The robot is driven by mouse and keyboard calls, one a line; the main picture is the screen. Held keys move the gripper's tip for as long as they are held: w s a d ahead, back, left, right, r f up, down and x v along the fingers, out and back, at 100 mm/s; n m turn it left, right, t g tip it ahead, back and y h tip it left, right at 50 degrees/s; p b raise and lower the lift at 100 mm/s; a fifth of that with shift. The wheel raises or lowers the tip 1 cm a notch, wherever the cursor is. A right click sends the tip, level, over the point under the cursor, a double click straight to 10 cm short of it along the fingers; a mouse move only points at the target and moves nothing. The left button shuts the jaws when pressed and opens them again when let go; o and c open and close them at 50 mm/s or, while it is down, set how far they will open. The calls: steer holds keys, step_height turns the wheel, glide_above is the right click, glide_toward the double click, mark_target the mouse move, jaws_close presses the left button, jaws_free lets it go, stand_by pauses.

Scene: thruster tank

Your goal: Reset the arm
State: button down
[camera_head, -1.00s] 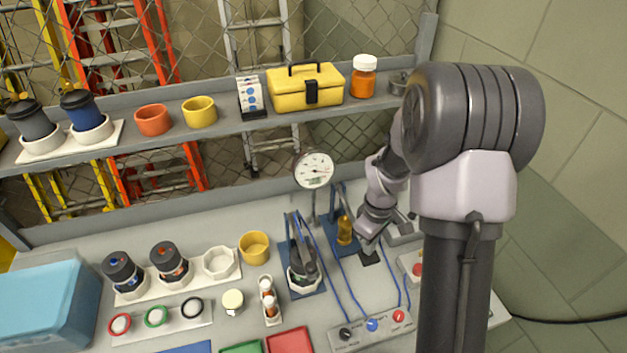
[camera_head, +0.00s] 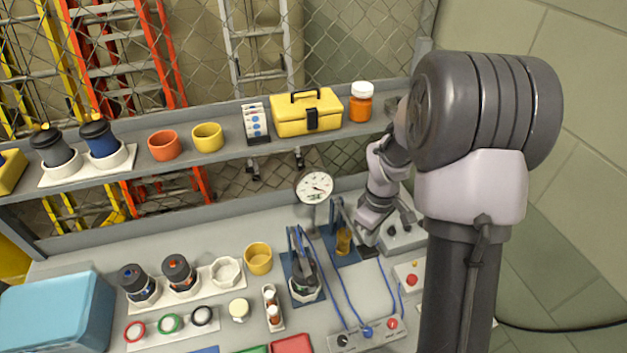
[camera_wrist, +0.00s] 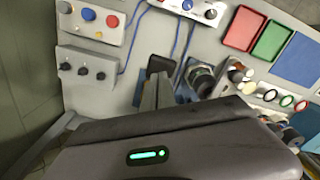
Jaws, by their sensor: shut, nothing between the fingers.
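My gripper (camera_head: 368,228) hangs over the right part of the workbench (camera_head: 210,250) in the head view, close to the round gauge (camera_head: 315,187) and the grey box with knobs. Its fingers are small and partly hidden there. In the wrist view my gripper (camera_wrist: 157,92) points at the bench with its fingers together and nothing between them. A black pad (camera_wrist: 160,65) lies on the bench just beyond the fingertips. My upper arm covers the right side of the head view.
A shelf holds a yellow toolbox (camera_head: 307,112), an orange jar (camera_head: 361,102) and cups. A control box (camera_head: 367,335) with blue cables, a switch box with a red button (camera_head: 410,279) and a blue box (camera_head: 58,312) stand on the bench. Coloured trays (camera_wrist: 270,40) lie nearby.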

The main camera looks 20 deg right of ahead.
steer(key=shift+f, duration=0.15)
steer(key=shift+b, duration=0.35)
steer(key=s+a+m+t+y+b, duration=0.2)
steer(key=s+a+m+t+b, duration=0.3)
steer(key=s+a+m+b, duration=0.5)
steer(key=s+a+b, duration=0.6)
steer(key=s+b, duration=0.1)
steer(key=b, duration=0.5)
steer(key=shift+a+r+m+t, duration=0.15)
steer(key=shift+r+m+t, duration=0.15)
steer(key=shift+m+t, duration=0.1)
